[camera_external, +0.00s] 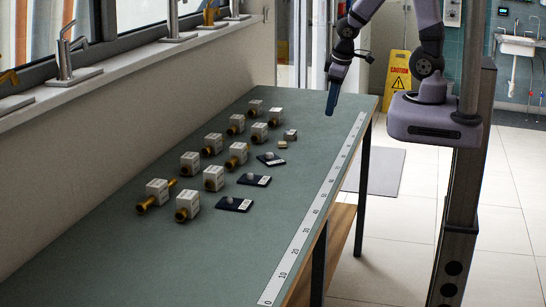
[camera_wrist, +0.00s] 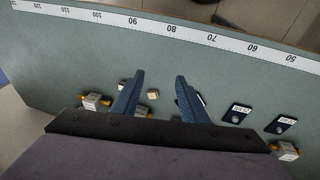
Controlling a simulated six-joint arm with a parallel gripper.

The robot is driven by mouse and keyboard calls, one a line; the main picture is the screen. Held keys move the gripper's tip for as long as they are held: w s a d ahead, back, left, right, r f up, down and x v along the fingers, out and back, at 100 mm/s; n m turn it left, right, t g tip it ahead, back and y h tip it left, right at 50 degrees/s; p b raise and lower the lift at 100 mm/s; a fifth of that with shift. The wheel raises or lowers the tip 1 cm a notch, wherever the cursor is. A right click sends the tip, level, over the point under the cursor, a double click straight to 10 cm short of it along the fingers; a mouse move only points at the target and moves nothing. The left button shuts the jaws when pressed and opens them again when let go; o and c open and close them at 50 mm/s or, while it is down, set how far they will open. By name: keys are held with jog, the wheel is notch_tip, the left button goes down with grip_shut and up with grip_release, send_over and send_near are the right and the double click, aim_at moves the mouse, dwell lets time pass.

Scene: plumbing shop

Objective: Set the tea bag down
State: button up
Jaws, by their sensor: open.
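I cannot make out a clear tea bag in either view. A small tan piece (camera_external: 282,144) lies on the bench, and in the wrist view (camera_wrist: 153,94) it shows between my fingers as a pale block; I cannot tell whether it is the tea bag. A small grey-brown block (camera_external: 291,134) sits just behind it, mostly hidden by a finger in the wrist view. My gripper (camera_external: 331,112) is above the bench's right side, toward its far end, pointing down. In the wrist view my gripper (camera_wrist: 160,76) has its two blue fingers apart with nothing held between them.
Several white boxes with brass fittings (camera_external: 214,178) stand in two rows on the green bench (camera_external: 120,262). Three dark labelled cards, one nearest (camera_external: 233,204), lie to their right. A ruler strip (camera_external: 318,205) runs along the right edge. The near bench is clear.

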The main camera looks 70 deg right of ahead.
jog(key=s+a+r+g+y, duration=0.1)
jog(key=s+a+g+y, duration=0.1)
jog(key=s+a, duration=0.5)
jog(key=shift+a, duration=0.6)
jog(key=shift+w, duration=0.1)
dwell(0.4)
